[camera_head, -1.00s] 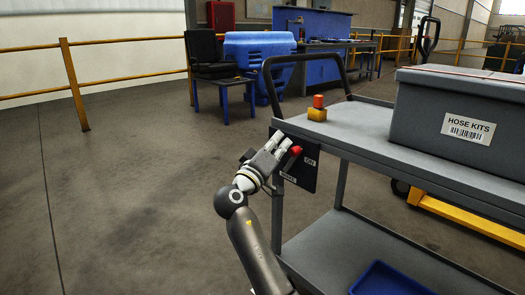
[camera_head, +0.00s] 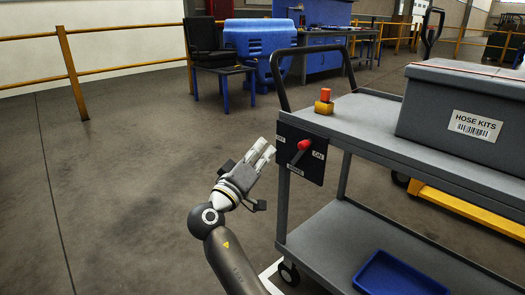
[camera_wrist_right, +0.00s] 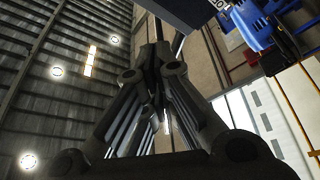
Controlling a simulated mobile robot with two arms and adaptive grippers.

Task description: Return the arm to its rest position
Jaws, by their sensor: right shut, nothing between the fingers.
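My right gripper (camera_head: 264,153) is shut and empty, just left of the black brake panel (camera_head: 313,170) on the cart's end. A small gap shows between its fingertips and the panel. The right arm comes up from the bottom of the head view. A lever with a red knob (camera_head: 304,145) stands on the panel, tilted, with the knob toward the upper right; the gripper is clear of it. In the right wrist view the fingers (camera_wrist_right: 158,62) come together with nothing seen between them. My left gripper is not in view.
The floor left of my arm is clear up to the yellow railing (camera_head: 70,72).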

